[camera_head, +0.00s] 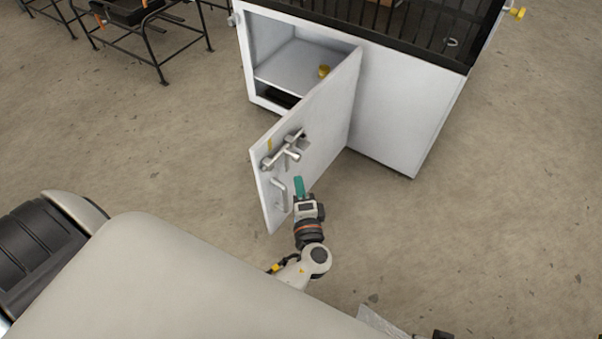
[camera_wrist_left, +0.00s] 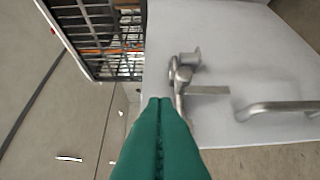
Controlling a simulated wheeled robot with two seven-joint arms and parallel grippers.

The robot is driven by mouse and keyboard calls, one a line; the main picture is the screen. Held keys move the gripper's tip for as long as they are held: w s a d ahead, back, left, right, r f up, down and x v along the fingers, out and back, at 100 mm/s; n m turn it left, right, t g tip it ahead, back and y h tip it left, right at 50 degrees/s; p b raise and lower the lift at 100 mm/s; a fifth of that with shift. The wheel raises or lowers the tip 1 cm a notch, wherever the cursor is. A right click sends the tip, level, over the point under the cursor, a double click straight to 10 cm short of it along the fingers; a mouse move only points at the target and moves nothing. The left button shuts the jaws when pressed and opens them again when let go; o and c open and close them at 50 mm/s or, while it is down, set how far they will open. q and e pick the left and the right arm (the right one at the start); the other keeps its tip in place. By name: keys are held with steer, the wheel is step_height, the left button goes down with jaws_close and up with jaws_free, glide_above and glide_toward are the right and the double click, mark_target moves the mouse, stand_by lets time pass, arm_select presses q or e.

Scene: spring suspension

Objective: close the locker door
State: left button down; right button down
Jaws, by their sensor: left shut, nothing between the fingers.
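The white locker door (camera_head: 325,125) stands wide open, swung out from the white locker (camera_head: 400,110) toward me. Its outer face carries a metal latch (camera_head: 284,152) and a bar handle (camera_head: 279,193). My left gripper (camera_head: 299,186) is shut and empty, with green fingers, close to the handle and the lower part of the door face. In the left wrist view the shut fingers (camera_wrist_left: 158,105) point at the latch (camera_wrist_left: 182,75), with the handle (camera_wrist_left: 275,108) to the right. I cannot tell whether the fingertips touch the door. My right gripper is not in view.
Inside the locker is a shelf (camera_head: 290,68) with a small gold object (camera_head: 323,71) on it. A black-railed tray (camera_head: 400,25) tops the locker. Black metal frames (camera_head: 150,40) stand at upper left. The floor (camera_head: 500,220) right of the door is clear.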

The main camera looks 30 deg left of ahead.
arm_select(q)
glide_toward(280, 135)
steer(key=w, duration=0.3)
steer(key=shift+w+d, duration=0.25)
steer(key=shift+w, duration=0.15)
steer(key=shift+w+a+p, duration=0.15)
steer(key=shift+a, duration=0.45)
steer(key=shift+w+a+p, duration=0.15)
steer(key=shift+a, duration=1.3)
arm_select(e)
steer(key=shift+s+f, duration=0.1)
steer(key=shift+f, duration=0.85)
